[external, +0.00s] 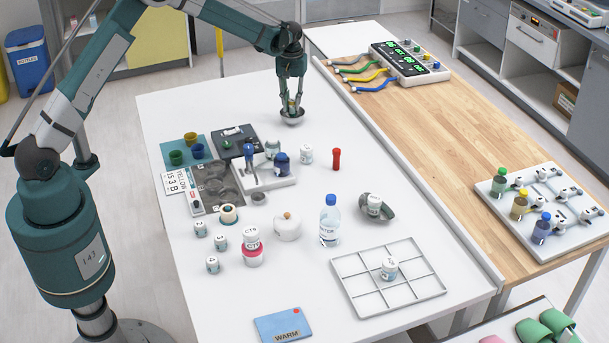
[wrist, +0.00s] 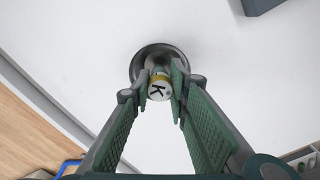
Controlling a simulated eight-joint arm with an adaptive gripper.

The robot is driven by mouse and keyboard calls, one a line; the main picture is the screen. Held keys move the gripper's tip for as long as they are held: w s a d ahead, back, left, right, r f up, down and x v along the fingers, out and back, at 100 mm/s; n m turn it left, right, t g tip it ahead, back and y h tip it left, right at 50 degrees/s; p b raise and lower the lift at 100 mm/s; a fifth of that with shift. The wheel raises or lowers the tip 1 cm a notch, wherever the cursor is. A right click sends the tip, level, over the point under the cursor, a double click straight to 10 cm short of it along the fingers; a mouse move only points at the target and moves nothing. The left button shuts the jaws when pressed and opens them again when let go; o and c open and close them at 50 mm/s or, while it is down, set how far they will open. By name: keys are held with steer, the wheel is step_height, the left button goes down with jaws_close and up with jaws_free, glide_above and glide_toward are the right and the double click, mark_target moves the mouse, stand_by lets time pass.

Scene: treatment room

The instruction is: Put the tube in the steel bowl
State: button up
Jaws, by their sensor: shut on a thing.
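My gripper (external: 291,101) points down at the far end of the white table. Its fingers, also in the wrist view (wrist: 161,90), are shut on a small tube (wrist: 159,86) with a white end marked K and a yellow band. The steel bowl (external: 292,119) is directly below the fingertips. In the wrist view the round bowl (wrist: 149,54) shows behind the tube, which overlaps its near part. The tube's lower end is hidden, so I cannot tell whether it touches the bowl.
A red cylinder (external: 336,159), a white jar (external: 306,154) and a grey dish (external: 386,212) stand nearer on the white table (external: 210,305). Trays and jars crowd its left side. A monitor with coloured leads (external: 408,63) lies on the wooden counter. Around the bowl the table is clear.

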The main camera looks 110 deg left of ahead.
mark_target(292, 100)
steer(key=shift+f, duration=0.2)
steer(key=o, duration=0.9)
steer(key=shift+r+p, duration=0.65)
steer(key=shift+r, duration=2.9)
